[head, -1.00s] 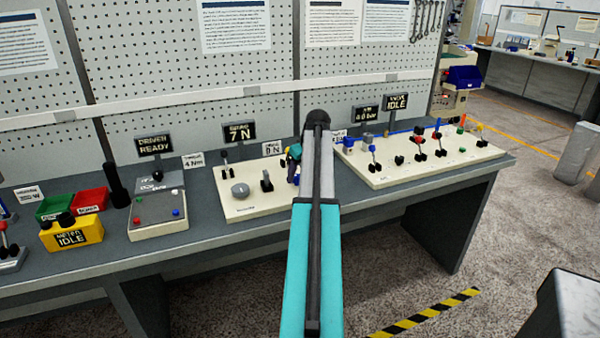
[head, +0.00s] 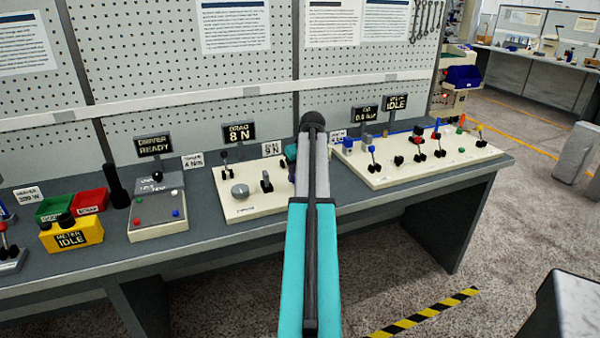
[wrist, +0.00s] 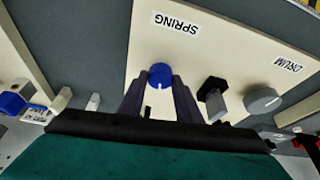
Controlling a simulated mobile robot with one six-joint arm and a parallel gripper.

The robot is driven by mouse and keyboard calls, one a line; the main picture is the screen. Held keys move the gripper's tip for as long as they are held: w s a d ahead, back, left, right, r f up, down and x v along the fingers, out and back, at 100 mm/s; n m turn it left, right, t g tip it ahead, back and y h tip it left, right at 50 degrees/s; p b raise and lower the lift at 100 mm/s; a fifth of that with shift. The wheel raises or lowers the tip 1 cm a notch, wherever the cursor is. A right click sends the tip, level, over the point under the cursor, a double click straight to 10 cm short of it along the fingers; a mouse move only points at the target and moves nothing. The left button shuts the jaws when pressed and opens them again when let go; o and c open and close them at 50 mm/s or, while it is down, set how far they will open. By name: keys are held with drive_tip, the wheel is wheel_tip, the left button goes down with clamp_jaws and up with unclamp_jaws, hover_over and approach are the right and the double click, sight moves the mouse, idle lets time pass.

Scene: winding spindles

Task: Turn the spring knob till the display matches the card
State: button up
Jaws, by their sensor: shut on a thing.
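The blue spring knob (wrist: 160,76), with a white pointer mark, sits on a cream panel beside the label "SPRING" (wrist: 175,24) in the wrist view. My gripper (wrist: 160,88) is shut on the knob, one dark finger on each side. In the head view my arm hides the knob and most of the gripper. The drag display (head: 239,132) behind the panel reads 8 N. A white card (head: 272,148) to its right reads 9 N, partly covered at its left side.
A larger panel with several levers (head: 420,163) stands to the right. A driver box (head: 158,232) stands to the left.

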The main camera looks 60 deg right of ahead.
drive_tip(key=m+g+h+p, duration=0.1)
drive_tip(key=m, duration=0.4)
drive_tip(key=shift+a, duration=0.2)
drive_tip(key=shift+w+m+g+h+p, duration=0.1)
drive_tip(key=shift+m+g+h+p, duration=0.35)
drive_tip(key=shift+m, duration=0.75)
drive_tip(key=shift+m+g+h+p, duration=0.15)
drive_tip(key=shift+m+g, duration=0.5)
drive_tip(key=shift+m, duration=0.55)
drive_tip(key=shift+c, duration=0.2)
drive_tip(key=o, duration=1.1)
drive_tip(key=shift+c, duration=0.2)
drive_tip(key=shift+w, duration=0.1)
drive_tip(key=shift+a+r, duration=0.1)
